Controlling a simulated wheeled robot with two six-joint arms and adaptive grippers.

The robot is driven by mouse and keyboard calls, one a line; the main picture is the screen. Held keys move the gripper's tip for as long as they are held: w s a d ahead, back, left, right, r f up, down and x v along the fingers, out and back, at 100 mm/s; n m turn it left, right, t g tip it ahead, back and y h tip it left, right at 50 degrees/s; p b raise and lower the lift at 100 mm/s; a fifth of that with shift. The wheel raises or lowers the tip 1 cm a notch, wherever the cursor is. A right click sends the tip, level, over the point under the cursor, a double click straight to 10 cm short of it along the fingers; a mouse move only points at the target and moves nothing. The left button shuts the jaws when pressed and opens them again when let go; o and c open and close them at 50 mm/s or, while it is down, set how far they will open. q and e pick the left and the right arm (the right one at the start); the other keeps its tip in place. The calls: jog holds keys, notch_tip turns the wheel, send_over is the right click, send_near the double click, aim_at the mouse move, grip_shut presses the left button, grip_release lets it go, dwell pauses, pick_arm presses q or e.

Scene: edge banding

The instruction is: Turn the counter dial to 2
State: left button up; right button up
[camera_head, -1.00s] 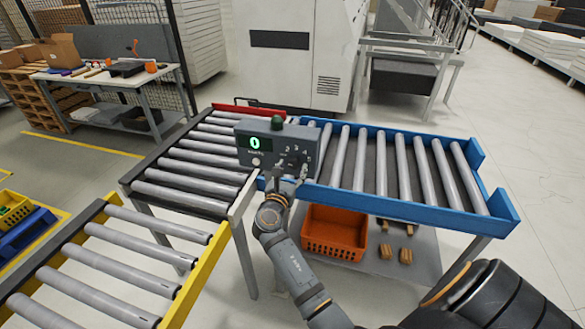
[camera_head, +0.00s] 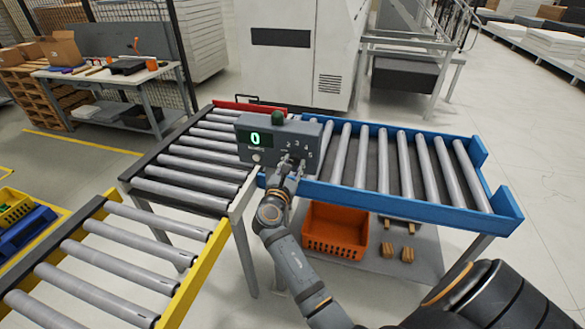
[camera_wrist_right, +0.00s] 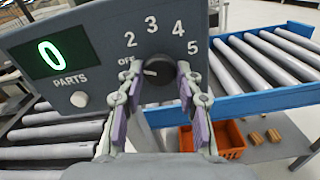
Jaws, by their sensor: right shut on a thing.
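The grey counter box (camera_head: 277,141) stands between the two roller conveyors, with a green lamp on top. Its lit display (camera_wrist_right: 49,54) reads 0 above the word PARTS and a round white button (camera_wrist_right: 80,99). The dial (camera_wrist_right: 154,73) is dark and round, ringed by OFF, 2, 3, 4 and 5. Its white mark points left, towards OFF. My right gripper (camera_wrist_right: 157,86) is shut on the dial, one finger on each side; it also shows at the box front in the head view (camera_head: 290,168). My left gripper is not in view.
The blue-railed conveyor (camera_head: 410,203) runs to the right of the box. A red-ended conveyor (camera_head: 190,180) lies to the left, a yellow-railed one (camera_head: 190,275) nearer. An orange crate (camera_head: 335,232) and small wooden blocks (camera_head: 408,254) sit below.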

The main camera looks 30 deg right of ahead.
jog(key=m+b, duration=0.2)
jog(key=m, duration=0.1)
jog(key=shift+f, duration=0.15)
jog(key=shift+m+b, duration=0.5)
jog(key=shift+m, duration=0.7)
jog(key=o, duration=1.2)
jog(key=shift+c, duration=0.2)
jog(key=shift+r, duration=0.2)
notch_tip(320, 180, up, 10)
jog(key=shift+f, duration=0.1)
